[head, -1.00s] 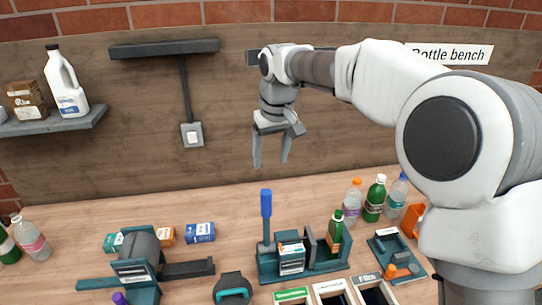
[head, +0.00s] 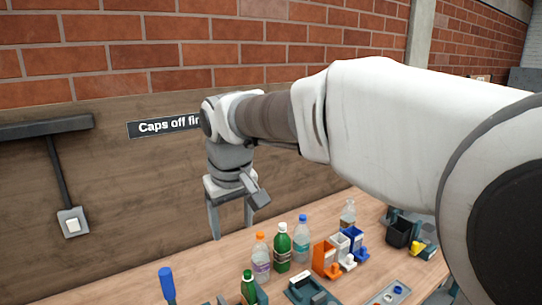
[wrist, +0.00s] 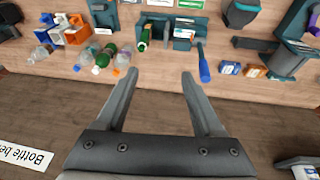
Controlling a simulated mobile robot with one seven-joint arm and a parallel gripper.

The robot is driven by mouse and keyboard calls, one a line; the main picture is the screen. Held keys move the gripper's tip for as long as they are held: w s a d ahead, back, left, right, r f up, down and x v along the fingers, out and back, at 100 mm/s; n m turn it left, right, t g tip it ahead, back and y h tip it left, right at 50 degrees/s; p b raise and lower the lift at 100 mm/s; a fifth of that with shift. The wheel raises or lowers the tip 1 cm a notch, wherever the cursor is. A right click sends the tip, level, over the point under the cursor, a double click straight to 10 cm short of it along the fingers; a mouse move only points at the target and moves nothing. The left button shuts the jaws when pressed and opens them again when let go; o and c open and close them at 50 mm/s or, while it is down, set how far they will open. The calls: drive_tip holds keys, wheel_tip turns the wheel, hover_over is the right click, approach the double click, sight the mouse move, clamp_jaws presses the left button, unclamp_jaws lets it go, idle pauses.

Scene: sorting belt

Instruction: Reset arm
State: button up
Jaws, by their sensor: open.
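My gripper (head: 232,218) hangs in the air in front of the wooden back wall, above the rear of the bench. In the wrist view my gripper (wrist: 160,75) has its two fingers spread apart, with nothing between them. My white arm reaches in from the right of the head view and covers part of the bench there.
Bottles stand on the bench (head: 200,268), among them a green one (head: 282,248), an orange-capped one (head: 261,258) and a blue-capped one (head: 302,240). A blue-handled tool (head: 167,283) stands upright at the front left. Orange (head: 325,258) and blue holders sit right of the bottles.

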drive_tip(key=s+d+f+m+t, duration=0.1)
drive_tip(key=s+d+f+m, duration=0.2)
drive_tip(key=s+d, duration=0.6)
drive_tip(key=s+d+f+m+t+b, duration=0.1)
drive_tip(key=s+d+f+m, duration=0.2)
drive_tip(key=s+d, duration=0.7)
drive_tip(key=d, duration=0.2)
drive_tip(key=shift+d+h, duration=0.3)
drive_tip(key=shift+h, duration=0.1)
